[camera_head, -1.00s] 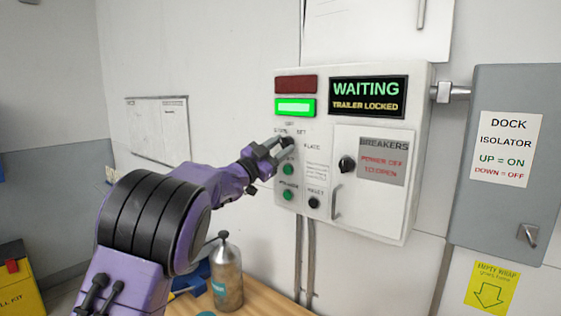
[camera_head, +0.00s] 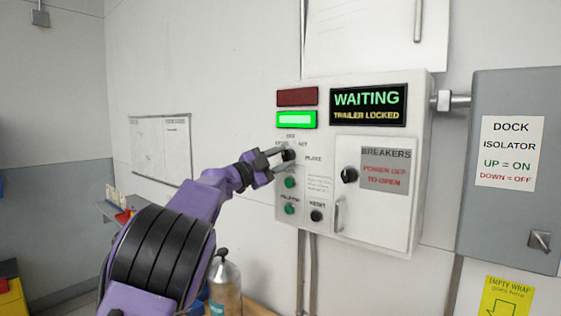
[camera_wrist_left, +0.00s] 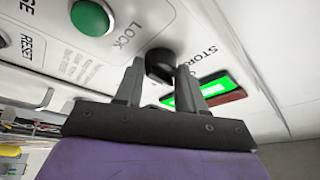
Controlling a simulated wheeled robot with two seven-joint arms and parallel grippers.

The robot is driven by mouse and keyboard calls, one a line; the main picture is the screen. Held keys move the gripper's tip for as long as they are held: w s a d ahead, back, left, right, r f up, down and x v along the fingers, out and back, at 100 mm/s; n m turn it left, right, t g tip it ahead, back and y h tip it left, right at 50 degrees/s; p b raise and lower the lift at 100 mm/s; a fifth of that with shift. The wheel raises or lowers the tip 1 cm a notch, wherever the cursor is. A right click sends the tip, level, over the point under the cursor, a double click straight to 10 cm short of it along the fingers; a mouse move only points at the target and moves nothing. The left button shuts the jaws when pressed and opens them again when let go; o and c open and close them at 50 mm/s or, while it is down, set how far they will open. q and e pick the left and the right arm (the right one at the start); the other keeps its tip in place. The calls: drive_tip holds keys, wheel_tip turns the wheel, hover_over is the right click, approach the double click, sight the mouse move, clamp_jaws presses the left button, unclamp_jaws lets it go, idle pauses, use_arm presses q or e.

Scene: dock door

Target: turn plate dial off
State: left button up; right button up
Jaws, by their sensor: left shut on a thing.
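The plate dial (camera_head: 290,155) is a small black knob on the left part of the white control box (camera_head: 379,229), under a lit green lamp. It also shows as a black knob in the left wrist view (camera_wrist_left: 159,66). My left gripper (camera_head: 282,156) is shut on the dial, with its two grey fingers on either side of it. The fingers also show in the left wrist view (camera_wrist_left: 163,84). The fingers partly hide the dial and its small labels, so I cannot tell which mark it points to. My right gripper is not in view.
Green buttons (camera_head: 290,183) and a black reset knob (camera_head: 316,216) sit below the dial. A breaker door (camera_head: 375,215) with its own black knob is to the right. The display (camera_head: 367,101) reads WAITING, TRAILER LOCKED. A grey isolator box (camera_head: 510,220) stands further right.

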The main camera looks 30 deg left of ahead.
use_arm(q)
drive_tip(key=shift+f, duration=0.15)
drive_tip(key=o, duration=1)
drive_tip(key=shift+o, duration=0.2)
drive_tip(key=b+v, duration=0.5)
drive_tip(key=v, duration=0.5)
drive_tip(key=shift+s+b, duration=0.25)
drive_tip(key=shift+b, duration=0.05)
